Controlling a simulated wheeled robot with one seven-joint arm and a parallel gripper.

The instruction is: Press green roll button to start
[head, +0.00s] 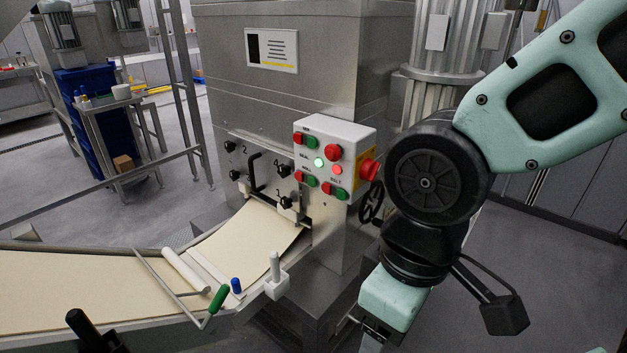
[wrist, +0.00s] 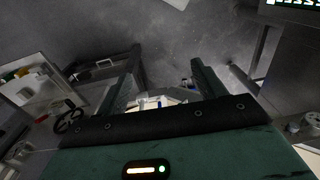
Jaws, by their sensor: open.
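A white control box (head: 335,135) is mounted on the steel machine in the head view. It carries several red and green buttons in pairs. The labels are too small to read surely, so I cannot tell which green button (head: 312,181) is for roll. One green button (head: 319,162) and a red one (head: 338,170) look lit. A large red knob (head: 369,169) sticks out of its right side. My gripper (head: 372,339) hangs low to the right of the box, apart from it, partly cut off by the frame's lower edge. In the wrist view my gripper (wrist: 166,58) is open and empty.
A dough sheet (head: 250,235) runs on the belt below the box. A green-handled lever (head: 219,299) and a white post (head: 276,275) stand at the belt's edge. A black handwheel (head: 370,203) sits under the box. Open floor (head: 550,270) lies at right.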

